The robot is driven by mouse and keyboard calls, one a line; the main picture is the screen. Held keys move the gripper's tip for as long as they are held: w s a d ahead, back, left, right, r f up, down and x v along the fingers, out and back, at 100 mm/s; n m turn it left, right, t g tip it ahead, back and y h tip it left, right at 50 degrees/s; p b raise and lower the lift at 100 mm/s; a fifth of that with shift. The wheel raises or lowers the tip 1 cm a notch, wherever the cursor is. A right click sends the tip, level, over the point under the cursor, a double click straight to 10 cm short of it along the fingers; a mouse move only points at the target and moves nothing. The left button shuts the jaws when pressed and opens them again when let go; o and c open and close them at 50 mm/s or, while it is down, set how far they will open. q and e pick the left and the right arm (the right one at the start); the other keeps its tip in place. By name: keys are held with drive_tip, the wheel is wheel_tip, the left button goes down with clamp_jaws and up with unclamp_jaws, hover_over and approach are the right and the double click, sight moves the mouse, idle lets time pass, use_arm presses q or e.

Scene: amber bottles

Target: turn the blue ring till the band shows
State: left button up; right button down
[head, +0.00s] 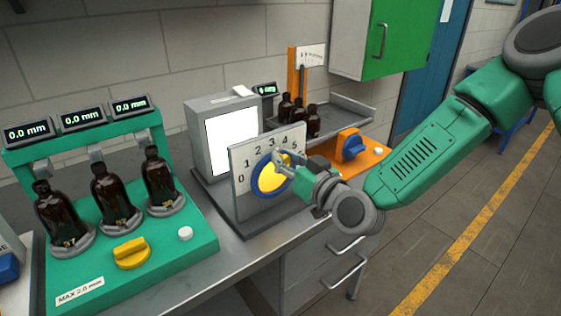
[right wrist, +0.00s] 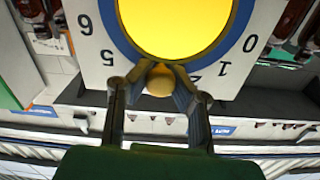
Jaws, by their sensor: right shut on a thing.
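The blue ring (head: 254,176) surrounds a yellow disc (head: 270,180) on an upright grey dial panel with numbers printed around it. In the right wrist view the blue ring (right wrist: 124,45) and bright yellow disc (right wrist: 180,25) appear upside down. My right gripper (head: 281,160) is at the ring's upper right edge. Its two fingers (right wrist: 160,84) are shut on a small tan knob (right wrist: 160,78) at the ring's edge and hide some of the numbers. I cannot tell which part is the band. My left gripper is not in view.
A green stand (head: 150,262) with several amber bottles and a yellow knob (head: 132,252) is at left. A white-screened box (head: 232,140) stands behind the dial panel. An orange unit (head: 370,155) with a blue knob (head: 350,145) is at right, beyond my gripper.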

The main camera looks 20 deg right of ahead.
drive_tip(key=m+b, duration=0.1)
drive_tip(key=m, duration=0.1)
drive_tip(key=d+f+m, duration=0.1)
drive_tip(key=shift+w+d+f+m+b, duration=0.1)
drive_tip(key=shift+d+f+m+b, duration=0.05)
drive_tip(key=shift+d+m+b, duration=0.2)
drive_tip(key=c, duration=1.3)
unclamp_jaws()
drive_tip(key=shift+c, duration=0.2)
drive_tip(key=shift+d+r, duration=0.1)
drive_tip(key=shift+r, duration=0.1)
drive_tip(key=v, duration=1.2)
